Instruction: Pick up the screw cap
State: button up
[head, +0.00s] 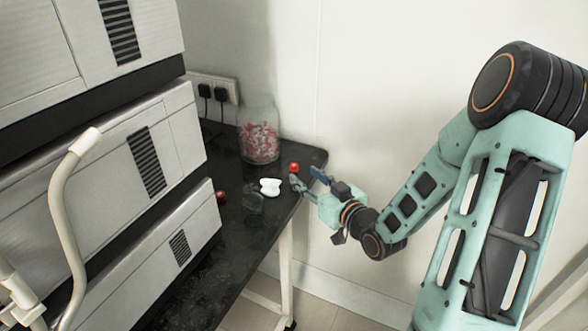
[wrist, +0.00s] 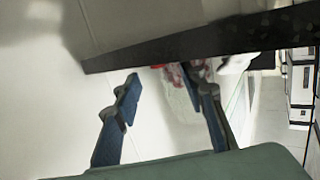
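A small red piece (head: 293,168), which looks like the screw cap, sits on the dark table near its right corner. My gripper (head: 307,178) is at the table's right edge, just beside the red piece, with its fingers apart. I see nothing between them in the head view. In the wrist view my gripper (wrist: 160,82) is also open, with the jar partly behind the right finger.
A clear jar (head: 259,137) with red and white contents stands at the table's back. A white lobed piece (head: 270,187) and a dark see-through object (head: 253,200) lie nearer. Stacked grey machines (head: 150,150) fill the left. The dark table (head: 215,262) is bare in front.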

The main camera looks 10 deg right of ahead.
aim_at(296, 167)
jog(key=b+x, duration=0.1)
jog(key=x, duration=0.4)
jog(key=shift+w+d+r, duration=0.1)
jog(key=shift+w, duration=0.05)
jog(key=c, duration=0.8)
